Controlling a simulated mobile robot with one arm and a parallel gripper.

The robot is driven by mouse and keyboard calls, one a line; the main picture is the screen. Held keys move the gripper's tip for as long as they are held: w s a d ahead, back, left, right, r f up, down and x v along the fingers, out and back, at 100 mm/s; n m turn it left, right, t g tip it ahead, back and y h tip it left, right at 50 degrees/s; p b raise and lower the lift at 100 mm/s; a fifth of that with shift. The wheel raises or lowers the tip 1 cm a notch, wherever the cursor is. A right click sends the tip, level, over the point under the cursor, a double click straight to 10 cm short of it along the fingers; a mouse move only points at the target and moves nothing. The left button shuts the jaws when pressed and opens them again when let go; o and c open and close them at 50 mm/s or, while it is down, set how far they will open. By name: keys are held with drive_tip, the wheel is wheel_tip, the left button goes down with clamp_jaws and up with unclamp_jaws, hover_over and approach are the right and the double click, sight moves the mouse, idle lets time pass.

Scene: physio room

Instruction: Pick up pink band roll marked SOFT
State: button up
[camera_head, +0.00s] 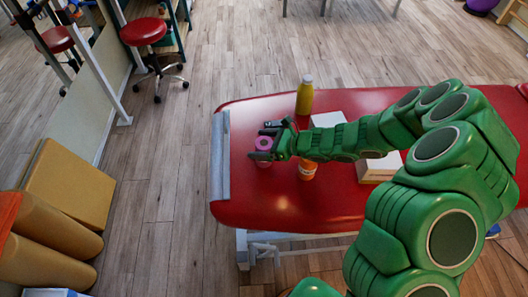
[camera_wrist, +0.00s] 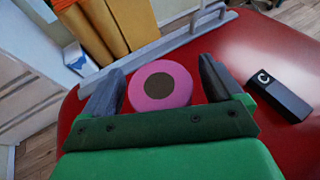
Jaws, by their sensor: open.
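The pink band roll (camera_head: 263,143) stands on the red treatment table (camera_head: 240,195) near its left end. In the wrist view the pink roll (camera_wrist: 160,86) shows a round pink face with a dark brown centre. My gripper (camera_head: 264,142) is open, with one finger on each side of the roll. In the wrist view my gripper (camera_wrist: 160,84) has visible gaps between the fingers and the roll. No SOFT marking is readable. The lower part of the roll is partly hidden by my gripper's front edge.
A black box with a white C (camera_wrist: 280,94) lies right of the roll in the wrist view. A yellow bottle (camera_head: 304,96), an orange jar (camera_head: 307,169) and white boxes (camera_head: 377,168) stand nearby on the table. A grey bar (camera_head: 220,155) edges its left end.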

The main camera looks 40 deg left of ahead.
drive_tip(key=shift+s+a+f, duration=0.15)
drive_tip(key=shift+a+f, duration=0.1)
drive_tip(key=shift+a, duration=0.25)
drive_tip(key=shift+c, duration=0.2)
drive_tip(key=c, duration=1.3)
drive_tip(key=shift+c, duration=0.3)
drive_tip(key=shift+r, duration=0.15)
